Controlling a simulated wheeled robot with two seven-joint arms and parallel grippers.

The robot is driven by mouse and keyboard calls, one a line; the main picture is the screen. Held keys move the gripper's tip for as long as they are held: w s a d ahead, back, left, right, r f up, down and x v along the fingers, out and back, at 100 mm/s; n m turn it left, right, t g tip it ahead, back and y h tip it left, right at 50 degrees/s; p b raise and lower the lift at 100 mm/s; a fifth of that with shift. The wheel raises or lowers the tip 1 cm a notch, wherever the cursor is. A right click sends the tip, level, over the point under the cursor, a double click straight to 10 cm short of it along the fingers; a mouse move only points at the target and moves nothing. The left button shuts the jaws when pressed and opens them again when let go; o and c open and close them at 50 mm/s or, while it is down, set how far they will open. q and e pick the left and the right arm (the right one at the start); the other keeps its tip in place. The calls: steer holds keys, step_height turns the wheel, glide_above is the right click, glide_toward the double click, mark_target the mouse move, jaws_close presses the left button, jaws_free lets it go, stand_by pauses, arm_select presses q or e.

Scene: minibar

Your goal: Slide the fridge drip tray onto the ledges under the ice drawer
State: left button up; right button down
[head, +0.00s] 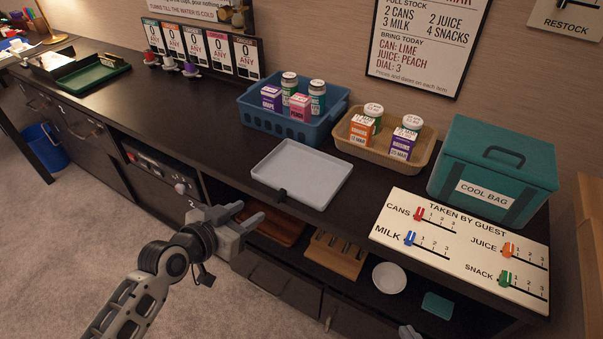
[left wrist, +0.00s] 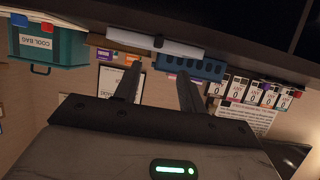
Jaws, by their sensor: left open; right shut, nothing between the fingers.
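The drip tray (head: 302,174) looks like the shallow light-grey tray lying flat on the dark counter, its front edge at the counter's front with a small black tab (head: 281,195). The tray's edge also shows in the left wrist view (left wrist: 178,50), which is upside down. My left gripper (head: 252,213) is open and empty, in front of the counter edge, left of and below the tab, apart from the tray. Its fingers (left wrist: 158,77) show with nothing between them. My right gripper (head: 408,331) barely shows at the bottom edge, shut and empty. I cannot make out the ice drawer or its ledges.
Behind the tray stand a blue crate (head: 246,114) and a tan basket (head: 345,146) with cans and cartons. A teal cool bag (head: 500,160) and slider board (head: 455,250) are at right. An open shelf below holds a wooden rack (head: 335,257) and white bowl (head: 389,278). The counter left of the tray is clear.

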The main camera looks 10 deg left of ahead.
mark_target(275, 199)
arm_select(q)
steer(key=x, duration=1)
steer(key=shift+w+d+f+b, duration=0.1)
steer(key=shift+d+f+b, duration=0.2)
steer(key=shift+f, duration=0.05)
jaws_close()
